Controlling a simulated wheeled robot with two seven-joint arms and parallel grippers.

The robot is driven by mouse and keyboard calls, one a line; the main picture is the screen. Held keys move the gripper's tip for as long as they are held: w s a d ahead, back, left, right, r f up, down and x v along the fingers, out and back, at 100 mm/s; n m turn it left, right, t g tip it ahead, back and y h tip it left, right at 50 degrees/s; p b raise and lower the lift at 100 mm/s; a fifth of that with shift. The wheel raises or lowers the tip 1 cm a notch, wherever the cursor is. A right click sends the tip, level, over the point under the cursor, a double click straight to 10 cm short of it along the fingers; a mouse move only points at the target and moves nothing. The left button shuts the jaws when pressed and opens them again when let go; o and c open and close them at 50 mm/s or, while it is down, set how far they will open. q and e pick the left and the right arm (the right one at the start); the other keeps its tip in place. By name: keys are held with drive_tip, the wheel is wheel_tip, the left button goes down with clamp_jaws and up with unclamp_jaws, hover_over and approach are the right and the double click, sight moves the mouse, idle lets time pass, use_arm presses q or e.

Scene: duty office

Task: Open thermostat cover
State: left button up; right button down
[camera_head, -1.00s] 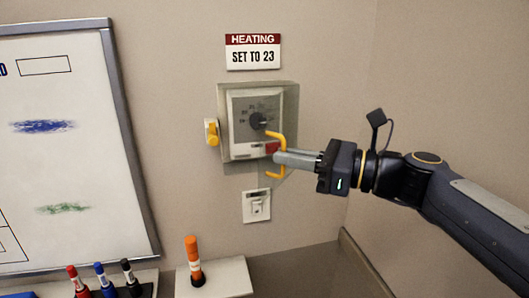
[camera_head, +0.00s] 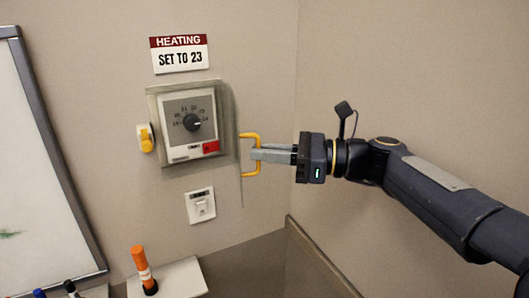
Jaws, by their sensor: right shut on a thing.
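The thermostat (camera_head: 188,152) is a grey wall unit with a black dial (camera_head: 192,122), a number scale and a red patch (camera_head: 210,147) at lower right. Its clear cover (camera_head: 231,130) is swung out at the unit's right side and shows nearly edge-on, leaving the dial face uncovered. A yellow handle (camera_head: 257,136) stands out from the cover. My right gripper (camera_head: 255,154) is shut on this handle, coming from the right. My left gripper is not in view.
A heating sign (camera_head: 180,54) reads "SET TO 23". A yellow piece (camera_head: 146,143) is on the wall left of the thermostat, and a light switch (camera_head: 201,205) is below. An orange marker (camera_head: 143,268) stands on a shelf (camera_head: 182,279). A whiteboard (camera_head: 28,180) is at left; the wall corner is at right.

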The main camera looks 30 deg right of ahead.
drive_tip(key=shift+w+d+r, duration=0.15)
drive_tip(key=shift+r, duration=0.05)
drive_tip(key=c, duration=1.9)
unclamp_jaws()
drive_tip(key=shift+w, duration=0.1)
drive_tip(key=o, duration=0.3)
drive_tip(key=shift+w+f, duration=0.25)
drive_tip(key=shift+w, duration=0.25)
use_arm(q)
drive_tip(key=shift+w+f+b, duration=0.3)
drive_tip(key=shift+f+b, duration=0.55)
use_arm(e)
drive_tip(key=shift+o, duration=0.2)
drive_tip(key=s+a+r, duration=0.8)
drive_tip(key=s+r, duration=0.4)
drive_tip(key=r, duration=0.1)
drive_tip(key=shift+s+a+r, duration=0.1)
